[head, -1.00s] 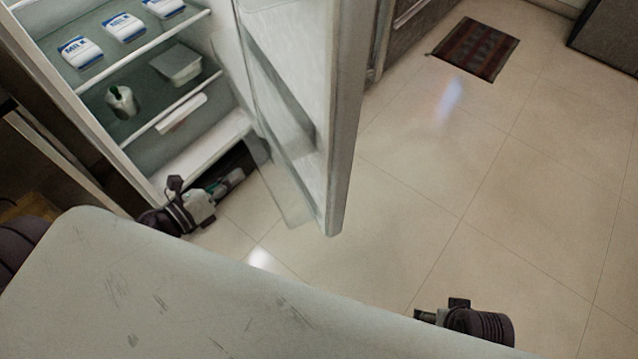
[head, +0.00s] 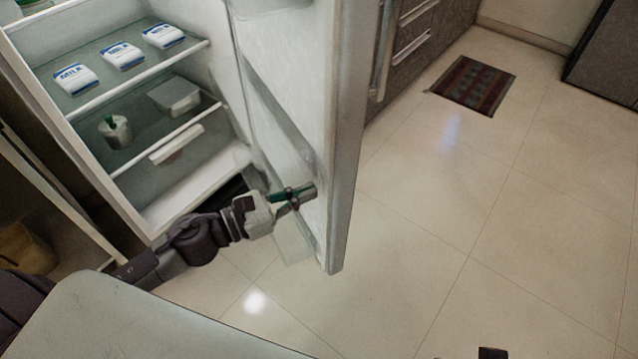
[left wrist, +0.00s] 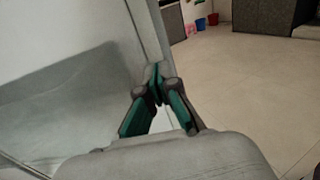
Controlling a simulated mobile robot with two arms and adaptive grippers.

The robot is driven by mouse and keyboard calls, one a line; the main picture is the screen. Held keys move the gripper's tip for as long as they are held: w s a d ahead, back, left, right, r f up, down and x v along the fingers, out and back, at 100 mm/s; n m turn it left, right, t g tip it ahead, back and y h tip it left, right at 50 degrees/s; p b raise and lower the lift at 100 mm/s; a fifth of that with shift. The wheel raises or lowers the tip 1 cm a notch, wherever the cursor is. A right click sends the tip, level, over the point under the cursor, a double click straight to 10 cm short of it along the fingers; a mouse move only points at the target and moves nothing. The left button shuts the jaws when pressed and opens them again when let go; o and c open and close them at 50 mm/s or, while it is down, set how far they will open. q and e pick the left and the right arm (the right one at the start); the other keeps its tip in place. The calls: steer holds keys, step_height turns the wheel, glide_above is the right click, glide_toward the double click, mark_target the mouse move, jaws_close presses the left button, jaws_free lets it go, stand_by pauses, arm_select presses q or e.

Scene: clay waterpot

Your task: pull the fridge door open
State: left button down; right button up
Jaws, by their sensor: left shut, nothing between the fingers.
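The fridge door (head: 343,130) stands open, its inner side with shelf bins facing left. The fridge body (head: 185,190) is open behind it, its shelves in view. My left gripper (head: 306,191) is shut and empty, at the inner side of the door near its lower free edge. In the left wrist view the closed fingertips (left wrist: 157,70) point along the door's inner face, close to its edge (left wrist: 150,40); I cannot tell whether they touch. Only a small dark part of my right arm shows at the bottom edge of the head view; its fingers are hidden.
Milk packs (head: 122,55), a lidded container (head: 174,96) and a small pot (head: 115,131) stand on the fridge shelves. Drawers (head: 420,40) lie behind the door. A dark red mat (head: 474,84) lies on the floor. The tiled floor at right is clear.

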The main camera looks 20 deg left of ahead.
mark_target(331, 182)
arm_select(q)
steer(key=shift+x, duration=1.65)
arm_select(e)
steer(key=shift+r, duration=0.3)
arm_select(q)
steer(key=shift+w+d+r+p, duration=0.1)
steer(key=shift+w+d+p, duration=0.15)
steer(key=shift+d+p, duration=0.15)
arm_select(e)
steer(key=s+f+p+x, duration=0.1)
steer(key=s+p+x, duration=0.25)
steer(key=x, duration=0.95)
arm_select(q)
steer(key=w+d+n+t+y+b, duration=0.1)
steer(key=w+d+n+t+y, duration=0.1)
steer(key=w+d, duration=0.5)
steer(key=w+d+n+t+y, duration=0.2)
steer(key=w+d+n+y, duration=0.2)
steer(key=w, duration=1)
steer(key=shift+w+d+y+b, duration=0.35)
steer(key=shift+d+y, duration=0.55)
steer(key=shift+d, duration=0.95)
arm_select(e)
step_height(331, 182, up, 8)
steer(key=shift+w, duration=0.5)
arm_select(q)
steer(key=shift+s+a, duration=0.1)
steer(key=shift+a, duration=0.05)
